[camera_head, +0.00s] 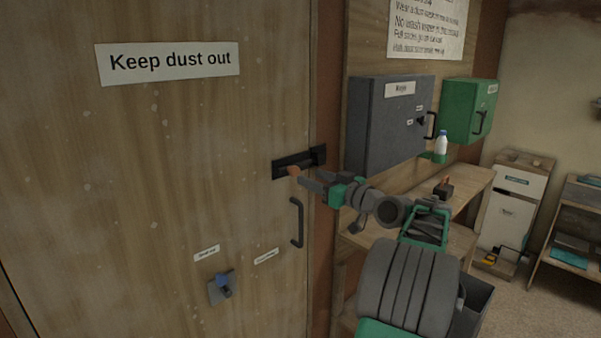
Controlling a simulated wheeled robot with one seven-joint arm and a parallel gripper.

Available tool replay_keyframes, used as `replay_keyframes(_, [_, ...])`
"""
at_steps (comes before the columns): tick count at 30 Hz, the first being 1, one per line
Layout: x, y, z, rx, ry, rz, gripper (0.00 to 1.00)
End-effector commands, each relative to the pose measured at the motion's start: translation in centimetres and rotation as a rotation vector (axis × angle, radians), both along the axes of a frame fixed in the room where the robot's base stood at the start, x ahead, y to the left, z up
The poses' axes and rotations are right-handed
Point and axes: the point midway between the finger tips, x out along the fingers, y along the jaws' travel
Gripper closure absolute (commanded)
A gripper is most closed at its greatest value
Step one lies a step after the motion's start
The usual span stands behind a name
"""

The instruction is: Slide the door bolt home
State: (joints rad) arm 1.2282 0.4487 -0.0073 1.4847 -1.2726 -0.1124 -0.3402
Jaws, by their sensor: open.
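The wooden door (180,130) fills the left of the head view and is closed against its frame. The dark door bolt (306,160) sits at the door's right edge, near the frame. Its orange knob (294,171) shows at the left, below the bolt's plate. My gripper (300,177) reaches in from the right with its fingertips at the knob. It is open; I cannot tell whether the fingers touch the knob. The arm hides part of the area right of the bolt.
A black door handle (297,222) is below the bolt. A small lever plate with a blue knob (222,288) is lower on the door. A grey cabinet (388,125), a green cabinet (470,110) and a wooden shelf (466,187) with a bottle (441,144) above it stand right.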

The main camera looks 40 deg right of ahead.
Motion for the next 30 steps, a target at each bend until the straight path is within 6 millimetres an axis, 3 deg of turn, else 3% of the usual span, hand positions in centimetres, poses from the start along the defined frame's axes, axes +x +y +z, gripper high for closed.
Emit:
replay_keyframes(3, [2.5, 0.2, 0.3, 0.001, 0.001, 0.003, 0.48])
replay_keyframes(9, [5.3, 0.2, 0.1, 0.001, 0.003, 0.000, 0.48])
replay_keyframes(18, [5.7, 0.2, 0.0, 0.001, 0.003, -0.002, 0.49])
replay_keyframes(30, [5.7, 0.2, 0.0, 0.001, 0.003, -0.001, 0.82])
